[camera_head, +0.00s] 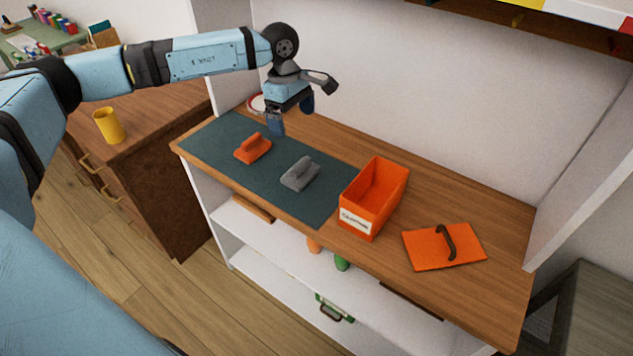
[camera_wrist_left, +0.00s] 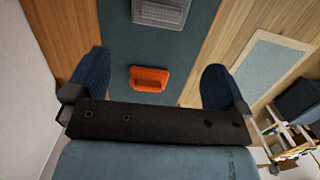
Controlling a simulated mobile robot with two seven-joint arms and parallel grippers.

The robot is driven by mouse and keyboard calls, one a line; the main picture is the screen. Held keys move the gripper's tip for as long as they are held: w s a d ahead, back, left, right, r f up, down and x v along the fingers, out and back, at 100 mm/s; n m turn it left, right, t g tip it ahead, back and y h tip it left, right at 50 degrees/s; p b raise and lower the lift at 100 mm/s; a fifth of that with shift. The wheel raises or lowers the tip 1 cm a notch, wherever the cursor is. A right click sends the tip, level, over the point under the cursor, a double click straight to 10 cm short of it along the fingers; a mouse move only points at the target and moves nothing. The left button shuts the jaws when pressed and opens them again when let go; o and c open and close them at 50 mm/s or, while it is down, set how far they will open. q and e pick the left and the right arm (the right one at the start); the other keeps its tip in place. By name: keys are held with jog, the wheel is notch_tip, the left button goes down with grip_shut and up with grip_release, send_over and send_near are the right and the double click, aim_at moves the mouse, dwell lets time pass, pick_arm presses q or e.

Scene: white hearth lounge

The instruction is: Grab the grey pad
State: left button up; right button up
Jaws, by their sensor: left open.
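The grey pad (camera_head: 300,174) with a raised grip lies on the dark green mat (camera_head: 222,137) on the wooden bench top. An orange pad (camera_head: 253,148) of similar shape lies to its left on the same mat. My left gripper (camera_head: 292,116) is above the far edge of the mat, open and empty. In the left wrist view its two blue fingers are wide apart, with the orange pad (camera_wrist_left: 150,79) between them and the grey pad (camera_wrist_left: 161,12) at the top edge, partly cut off. My right gripper does not show.
An orange bin (camera_head: 372,200) with a white label stands right of the mat. An orange lid with a dark handle (camera_head: 444,246) lies further right. A wall rises behind the bench. A yellow cup (camera_head: 108,126) stands on the cabinet at left.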

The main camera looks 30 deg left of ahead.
pick_arm(q)
send_over(300, 163)
jog(key=a, duration=0.1)
jog(key=f, duration=0.8)
jog(key=shift+w+a, duration=0.1)
jog(key=shift+w, duration=0.1)
jog(key=shift+s+d+f, duration=0.1)
jog(key=shift+d+f, duration=0.1)
jog(key=shift+f, duration=0.75)
jog(key=shift+d+f, duration=0.25)
jog(key=shift+f, duration=0.65)
jog(key=shift+s+d+f, duration=0.1)
jog(key=shift+d+f, duration=0.1)
jog(key=shift+f, duration=0.75)
jog(key=c, duration=0.9)
